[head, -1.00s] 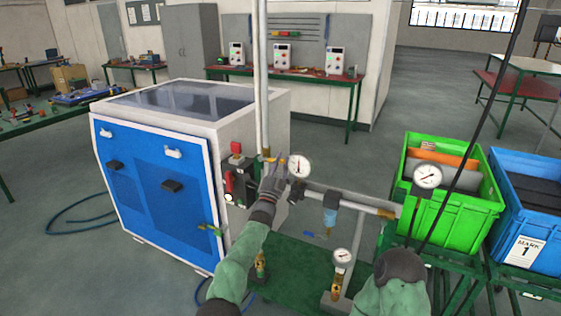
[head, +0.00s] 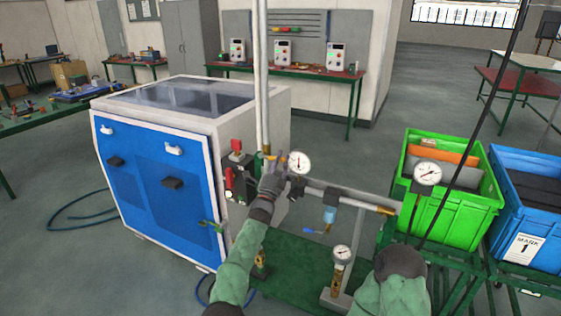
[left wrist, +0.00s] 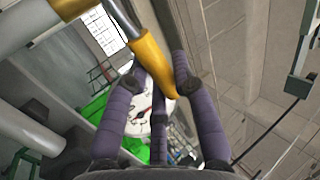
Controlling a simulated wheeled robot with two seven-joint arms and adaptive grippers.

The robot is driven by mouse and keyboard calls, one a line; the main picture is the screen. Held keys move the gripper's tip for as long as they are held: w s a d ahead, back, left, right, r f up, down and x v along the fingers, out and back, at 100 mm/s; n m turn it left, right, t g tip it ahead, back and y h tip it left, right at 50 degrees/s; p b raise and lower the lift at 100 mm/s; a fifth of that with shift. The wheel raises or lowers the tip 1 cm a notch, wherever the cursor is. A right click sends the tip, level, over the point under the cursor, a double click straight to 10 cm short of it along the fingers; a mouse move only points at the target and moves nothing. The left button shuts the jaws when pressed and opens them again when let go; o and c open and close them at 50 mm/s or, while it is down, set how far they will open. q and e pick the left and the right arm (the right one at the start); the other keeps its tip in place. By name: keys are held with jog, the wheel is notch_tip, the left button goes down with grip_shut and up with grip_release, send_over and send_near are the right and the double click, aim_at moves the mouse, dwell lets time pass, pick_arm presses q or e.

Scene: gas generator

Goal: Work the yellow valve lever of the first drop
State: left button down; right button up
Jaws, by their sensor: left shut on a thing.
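The yellow valve lever (left wrist: 152,62) crosses the upper middle of the left wrist view, its bare metal shank running up to a pipe. My left gripper (left wrist: 160,82) has its purple-grey fingers closed around the lever's lower end. In the head view my left gripper (head: 272,178) is at the vertical drop pipe (head: 262,90), just left of a round gauge (head: 299,163). There the fingers largely hide the lever. My right gripper (head: 401,263) is low at the right, seen from behind; its fingers are hidden.
A blue-and-white cabinet (head: 158,190) stands left of the pipe. A horizontal pipe (head: 350,198) runs right, with a second gauge (head: 427,173) near its end. A green crate (head: 446,215) and a blue crate (head: 530,225) stand at the right.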

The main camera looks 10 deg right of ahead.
pick_arm(q)
jog(key=c, duration=1)
grip_release()
jog(key=shift+r+n, duration=0.2)
jog(key=shift+n, duration=0.1)
